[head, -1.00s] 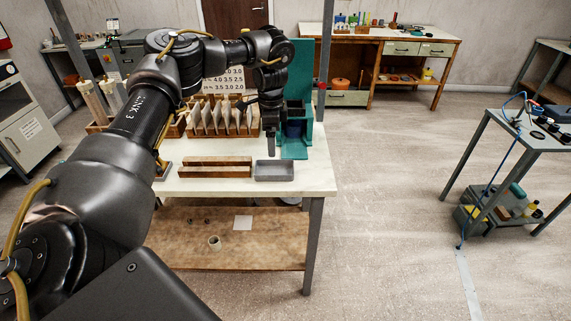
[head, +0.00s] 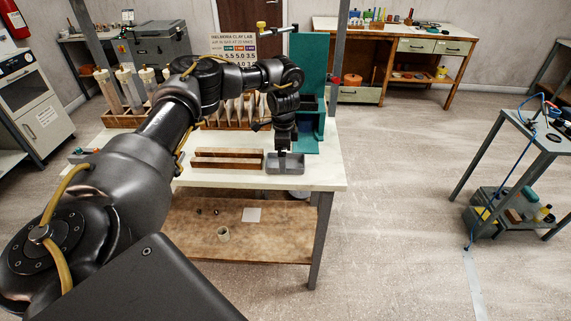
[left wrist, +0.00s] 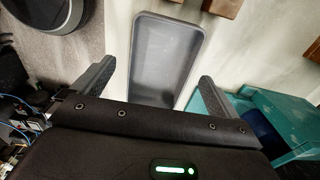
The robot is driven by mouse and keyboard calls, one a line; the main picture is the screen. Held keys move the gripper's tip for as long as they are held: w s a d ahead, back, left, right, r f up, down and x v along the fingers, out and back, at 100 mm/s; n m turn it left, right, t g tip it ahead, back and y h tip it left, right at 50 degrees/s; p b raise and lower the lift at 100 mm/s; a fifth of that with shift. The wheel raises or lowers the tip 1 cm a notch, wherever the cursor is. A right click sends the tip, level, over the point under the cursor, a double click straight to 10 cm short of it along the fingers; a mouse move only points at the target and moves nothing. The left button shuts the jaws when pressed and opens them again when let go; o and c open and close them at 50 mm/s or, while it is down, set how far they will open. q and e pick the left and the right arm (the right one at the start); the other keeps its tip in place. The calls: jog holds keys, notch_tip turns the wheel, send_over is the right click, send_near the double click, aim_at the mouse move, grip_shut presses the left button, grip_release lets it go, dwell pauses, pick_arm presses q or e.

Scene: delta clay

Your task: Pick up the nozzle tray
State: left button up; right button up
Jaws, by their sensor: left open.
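The nozzle tray, a small grey rectangular tray (head: 286,167), lies on the white bench top near its front right edge. It looks empty in the left wrist view (left wrist: 158,62). My left gripper (head: 284,150) points down at the tray's back part in the head view. In the left wrist view the gripper (left wrist: 150,80) is open, with one finger on each side of the tray's near end. The fingers look apart from the tray walls; I cannot tell how high they are above the bench. My right gripper is not in view.
A slotted wooden block (head: 227,159) lies just left of the tray. A teal stand (head: 308,90) rises behind and to the right of it. A wooden rack (head: 235,110) stands behind. The bench's right edge (head: 338,165) is close, with open floor beyond.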

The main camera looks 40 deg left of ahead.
pick_arm(q)
jog(key=shift+f, duration=0.85)
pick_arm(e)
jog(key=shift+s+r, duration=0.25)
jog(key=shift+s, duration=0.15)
pick_arm(q)
jog(key=c, duration=1.1)
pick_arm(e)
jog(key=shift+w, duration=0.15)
pick_arm(q)
jog(key=shift+r, duration=0.1)
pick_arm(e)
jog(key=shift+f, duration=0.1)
